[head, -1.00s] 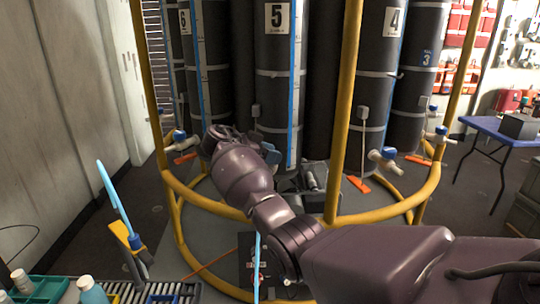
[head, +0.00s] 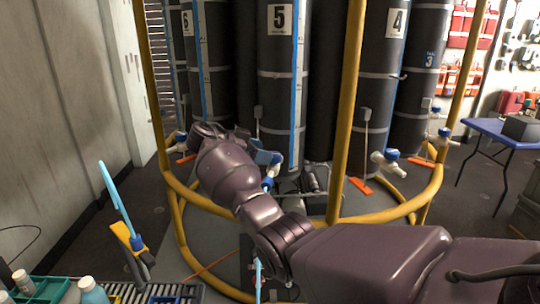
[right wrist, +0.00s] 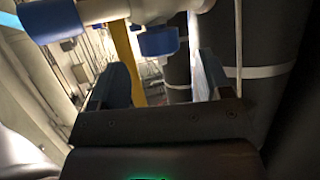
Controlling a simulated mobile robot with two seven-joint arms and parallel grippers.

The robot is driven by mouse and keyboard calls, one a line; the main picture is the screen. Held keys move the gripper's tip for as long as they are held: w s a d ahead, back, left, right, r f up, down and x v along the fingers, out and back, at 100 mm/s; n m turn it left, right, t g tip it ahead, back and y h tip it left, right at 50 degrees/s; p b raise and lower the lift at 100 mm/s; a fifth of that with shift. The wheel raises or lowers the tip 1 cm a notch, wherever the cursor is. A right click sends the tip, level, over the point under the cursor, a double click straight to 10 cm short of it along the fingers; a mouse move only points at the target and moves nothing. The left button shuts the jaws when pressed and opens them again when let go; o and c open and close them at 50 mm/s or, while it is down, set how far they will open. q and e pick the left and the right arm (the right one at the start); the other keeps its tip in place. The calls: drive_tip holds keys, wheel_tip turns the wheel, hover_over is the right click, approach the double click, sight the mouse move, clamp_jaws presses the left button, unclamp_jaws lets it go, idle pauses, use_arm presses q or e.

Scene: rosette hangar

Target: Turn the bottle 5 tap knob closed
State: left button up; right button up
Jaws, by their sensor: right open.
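Bottle 5 (head: 281,85) is a tall dark cylinder with a "5" label, upright behind the yellow rail in the head view. My right arm comes in from the lower right and partly covers its tap. My right gripper (head: 264,157) is in front of the lower part of the bottle. In the right wrist view my right gripper (right wrist: 165,78) has its two blue-grey fingers apart with nothing held. A blue tap knob (right wrist: 158,41) on a white pipe (right wrist: 105,10) shows just beyond and between the fingertips. I cannot tell whether they touch. My left gripper is not in view.
A yellow round rail (head: 400,208) surrounds the bottles, with an upright post (head: 349,110) right of my wrist. The bottle 4 tap (head: 385,160) stands to the right. A blue table (head: 505,130) is at far right. A tray (head: 40,290) with small bottles is at lower left.

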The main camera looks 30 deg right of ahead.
drive_tip(key=w+a+r+n+t+y, duration=0.3)
drive_tip(key=w+a+r+n+t, duration=0.4)
drive_tip(key=w+a+n+t, duration=0.5)
drive_tip(key=s+a+f+n+t+y, duration=0.3)
drive_tip(key=s+f+n+t+y, duration=0.45)
drive_tip(key=f+n, duration=0.35)
drive_tip(key=s+d+f+g, duration=0.1)
drive_tip(key=s+f, duration=0.9)
drive_tip(key=s, duration=0.5)
drive_tip(key=s+d+f+g+y, duration=0.1)
drive_tip(key=s+f+g, duration=0.1)
drive_tip(key=s+f, duration=0.8)
drive_tip(key=s+d+f+m+g+y, duration=0.1)
drive_tip(key=s+f, duration=0.9)
drive_tip(key=s, duration=1)
drive_tip(key=shift+s+f+g, duration=0.15)
drive_tip(key=shift+f+g, duration=0.15)
drive_tip(key=shift+g, duration=0.35)
drive_tip(key=shift+y, duration=0.25)
